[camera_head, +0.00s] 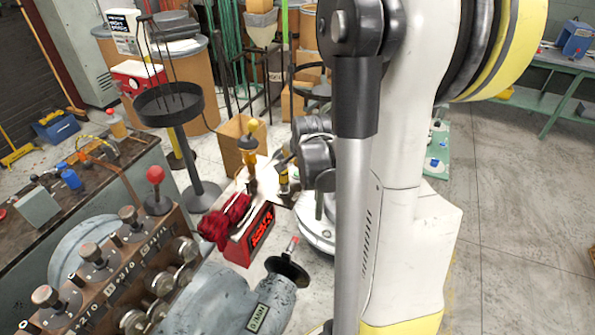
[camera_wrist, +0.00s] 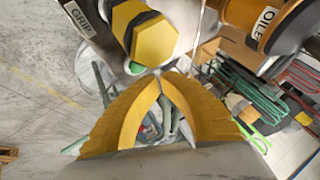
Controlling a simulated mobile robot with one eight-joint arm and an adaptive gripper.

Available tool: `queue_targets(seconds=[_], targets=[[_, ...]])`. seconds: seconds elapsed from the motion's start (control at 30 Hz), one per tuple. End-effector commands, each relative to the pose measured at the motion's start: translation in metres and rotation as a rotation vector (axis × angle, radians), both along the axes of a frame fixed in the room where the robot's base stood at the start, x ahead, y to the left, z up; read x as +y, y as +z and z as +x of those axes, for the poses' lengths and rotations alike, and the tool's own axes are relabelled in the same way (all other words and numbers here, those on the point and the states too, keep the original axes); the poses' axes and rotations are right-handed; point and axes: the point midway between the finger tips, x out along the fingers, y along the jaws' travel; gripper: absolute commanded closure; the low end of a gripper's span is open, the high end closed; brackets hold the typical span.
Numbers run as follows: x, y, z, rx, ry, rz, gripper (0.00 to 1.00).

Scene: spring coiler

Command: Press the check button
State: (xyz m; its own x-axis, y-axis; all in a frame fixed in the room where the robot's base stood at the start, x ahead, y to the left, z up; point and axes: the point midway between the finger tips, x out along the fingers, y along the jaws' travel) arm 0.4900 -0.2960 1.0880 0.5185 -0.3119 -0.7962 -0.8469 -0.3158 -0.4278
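I cannot make out a button marked check in either view. In the wrist view, the two yellow fingers of my gripper (camera_wrist: 158,74) curve together and their tips meet. I see nothing held between them. Just beyond the tips is a yellow hexagonal knob (camera_wrist: 155,40) beside a label reading GRIP (camera_wrist: 80,17). I cannot tell whether the fingertips touch it. My gripper cannot be made out clearly there.
A dark round tray on a stand (camera_head: 168,104) is behind. A workbench (camera_head: 110,165) is at left and a green table (camera_head: 545,85) at far right. Floor at right is mostly clear.

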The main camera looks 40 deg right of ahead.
Motion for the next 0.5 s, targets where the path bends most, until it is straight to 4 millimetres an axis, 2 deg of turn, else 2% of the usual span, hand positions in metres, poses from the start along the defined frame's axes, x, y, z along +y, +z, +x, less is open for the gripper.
queue_targets(seconds=[0.03,0.3,0.5], targets=[[0.0,0.008,0.0,0.0,0.0,0.0,1.0],[0.0,0.036,0.0,0.0,0.0,0.0,1.0],[0.0,0.043,0.0,0.0,0.0,0.0,1.0]])
